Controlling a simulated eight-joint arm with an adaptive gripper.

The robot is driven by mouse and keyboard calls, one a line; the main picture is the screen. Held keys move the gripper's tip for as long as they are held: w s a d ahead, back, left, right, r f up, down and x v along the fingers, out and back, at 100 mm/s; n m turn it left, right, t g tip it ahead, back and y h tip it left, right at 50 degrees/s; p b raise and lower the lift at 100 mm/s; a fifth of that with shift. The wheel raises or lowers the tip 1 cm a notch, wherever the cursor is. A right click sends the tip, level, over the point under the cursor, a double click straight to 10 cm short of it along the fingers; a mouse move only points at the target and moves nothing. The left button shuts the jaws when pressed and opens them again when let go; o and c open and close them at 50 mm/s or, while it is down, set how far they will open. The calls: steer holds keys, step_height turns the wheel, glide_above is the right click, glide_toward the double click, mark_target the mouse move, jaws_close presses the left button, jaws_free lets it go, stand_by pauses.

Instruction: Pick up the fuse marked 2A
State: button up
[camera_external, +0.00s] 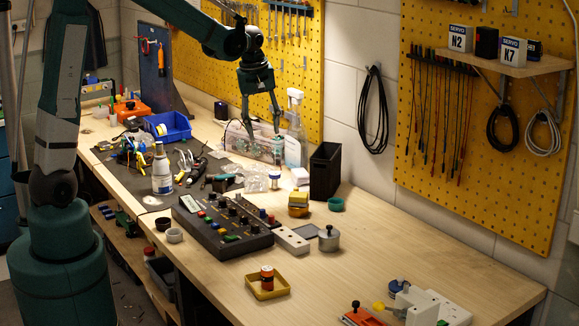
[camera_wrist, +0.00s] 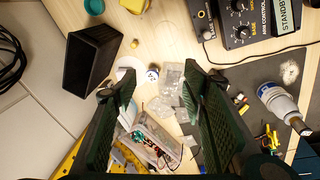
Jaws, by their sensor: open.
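My gripper (camera_external: 263,128) is open and empty, pointing down above the back of the bench. In the wrist view its two fingers (camera_wrist: 155,92) stand wide apart. No 2A mark is readable in either view, so I cannot tell which thing is that fuse. A small white-and-blue cylinder (camera_wrist: 153,74) shows between the fingertips in the wrist view, below them. It appears to be the one beside the clear bags in the external view (camera_external: 275,179). An orange-brown cylinder with a pale band (camera_external: 267,279) stands in a yellow tray (camera_external: 254,294) at the front.
A black open bin (camera_external: 325,172) stands right of the gripper, also in the wrist view (camera_wrist: 92,56). Clear bags (camera_external: 256,181), a box with a circuit board (camera_external: 240,145) and a white bottle (camera_external: 162,172) crowd the back. A control box (camera_external: 222,226) is nearer.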

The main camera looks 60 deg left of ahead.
mark_target(275, 173)
steer(key=w+a+f+n, duration=0.1)
steer(key=w+a+f, duration=0.1)
steer(key=f, duration=0.2)
steer(key=w+a+f+n+g, duration=0.1)
steer(key=w+a+f+n, duration=0.1)
steer(key=f, duration=0.3)
steer(key=w+a+f+n+b, duration=0.1)
steer(key=w+a+f, duration=0.1)
steer(key=w+f, duration=0.2)
steer(key=shift+w+a+f+g, duration=0.15)
steer(key=shift+a+f+g, duration=0.1)
steer(key=shift+a+g, duration=0.05)
steer(key=shift+w+a+f+n, duration=0.25)
steer(key=shift+f+n, duration=0.15)
steer(key=shift+f, duration=0.2)
steer(key=shift+f, duration=1.3)
steer(key=shift+s+d+f, duration=0.1)
steer(key=shift+d+f, duration=0.05)
steer(key=shift+f, duration=2.45)
steer(key=shift+c, duration=0.7)
